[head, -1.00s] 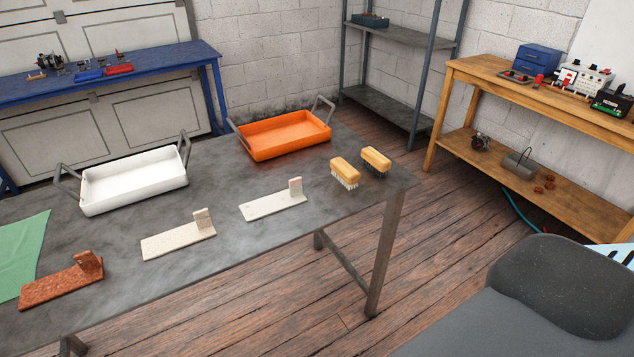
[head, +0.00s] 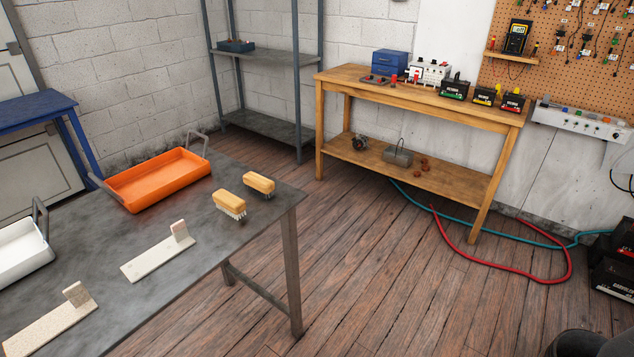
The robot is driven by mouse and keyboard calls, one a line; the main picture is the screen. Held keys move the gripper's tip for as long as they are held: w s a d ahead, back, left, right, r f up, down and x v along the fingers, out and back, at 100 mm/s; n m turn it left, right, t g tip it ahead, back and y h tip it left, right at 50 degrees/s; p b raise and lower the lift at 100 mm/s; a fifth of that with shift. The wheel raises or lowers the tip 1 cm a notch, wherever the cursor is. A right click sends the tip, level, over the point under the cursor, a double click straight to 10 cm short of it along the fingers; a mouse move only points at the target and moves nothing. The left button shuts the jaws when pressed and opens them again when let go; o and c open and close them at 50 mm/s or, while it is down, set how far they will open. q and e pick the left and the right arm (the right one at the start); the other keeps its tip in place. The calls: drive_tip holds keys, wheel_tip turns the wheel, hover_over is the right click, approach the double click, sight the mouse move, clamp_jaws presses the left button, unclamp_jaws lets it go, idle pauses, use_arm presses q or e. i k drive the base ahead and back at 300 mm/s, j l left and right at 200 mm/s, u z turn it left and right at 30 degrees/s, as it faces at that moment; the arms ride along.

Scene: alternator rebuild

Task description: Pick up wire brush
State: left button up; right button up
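Two brushes with yellow wooden backs lie bristles down near the right end of the grey metal table (head: 205,232). The nearer brush (head: 229,203) has pale bristles. The farther brush (head: 258,184) is just to its right and seems to have darker bristles, which are mostly hard to see. I cannot tell for certain which one is the wire brush. The two are close together but apart. Neither of my grippers is in view.
On the table are an orange tray (head: 160,178), a white tray (head: 22,250) cut by the left edge, and pale plates with upright blocks (head: 158,257). A wooden bench (head: 420,97) stands behind. Red hose (head: 500,271) and teal hose (head: 520,233) lie on the floor.

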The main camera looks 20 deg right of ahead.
sight(264, 185)
drive_tip(key=z, duration=0.15)
drive_tip(key=u, duration=1.55)
drive_tip(key=i+j, duration=0.25)
drive_tip(key=j, duration=0.15)
drive_tip(key=i+j+z, duration=0.1)
drive_tip(key=j, duration=0.25)
drive_tip(key=i+j, duration=0.35)
drive_tip(key=j+z, duration=0.1)
drive_tip(key=z, duration=1.95)
